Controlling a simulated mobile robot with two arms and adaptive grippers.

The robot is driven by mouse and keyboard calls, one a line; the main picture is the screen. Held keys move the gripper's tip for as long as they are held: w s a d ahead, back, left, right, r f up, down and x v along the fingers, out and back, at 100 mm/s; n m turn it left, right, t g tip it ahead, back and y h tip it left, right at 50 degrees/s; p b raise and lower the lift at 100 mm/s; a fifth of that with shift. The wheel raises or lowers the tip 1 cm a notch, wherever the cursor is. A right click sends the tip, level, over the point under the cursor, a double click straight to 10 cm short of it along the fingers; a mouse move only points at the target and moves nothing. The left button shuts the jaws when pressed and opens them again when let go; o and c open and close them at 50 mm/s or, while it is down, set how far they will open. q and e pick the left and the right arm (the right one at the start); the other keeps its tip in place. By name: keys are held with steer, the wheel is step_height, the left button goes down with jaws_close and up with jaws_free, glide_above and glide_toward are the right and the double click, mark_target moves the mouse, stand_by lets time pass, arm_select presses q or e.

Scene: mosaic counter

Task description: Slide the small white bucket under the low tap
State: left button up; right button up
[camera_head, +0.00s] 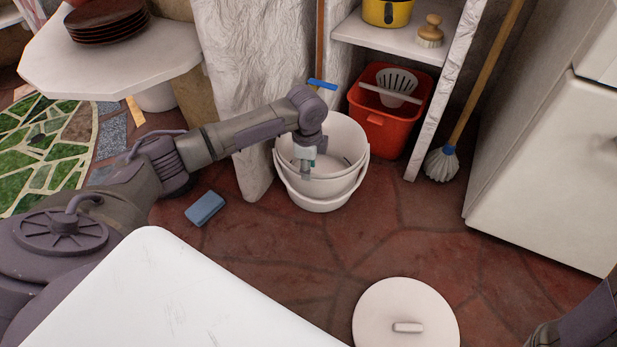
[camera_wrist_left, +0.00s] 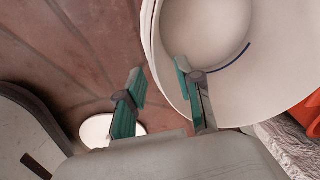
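The white bucket (camera_head: 345,178) stands on the floor beside the pale rough pillar. Its outline shows stacked rims, and I cannot tell whether it is one bucket or two nested. My left gripper (camera_head: 306,171) points down at the bucket's near left rim. In the left wrist view my left gripper (camera_wrist_left: 160,70) is open, one finger over the bucket (camera_wrist_left: 205,30) and the other outside over the floor, with the rim between them. Contact is unclear. My right gripper is out of view.
A red bin (camera_head: 390,125) stands right of the bucket under a shelf (camera_head: 390,42). A brush with a long handle (camera_head: 441,163) leans farther right. A blue sponge (camera_head: 205,208) and a round white lid (camera_head: 405,305) lie on the floor.

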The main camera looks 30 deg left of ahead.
arm_select(q)
steer(key=shift+s+r, duration=0.15)
steer(key=shift+r, duration=1.65)
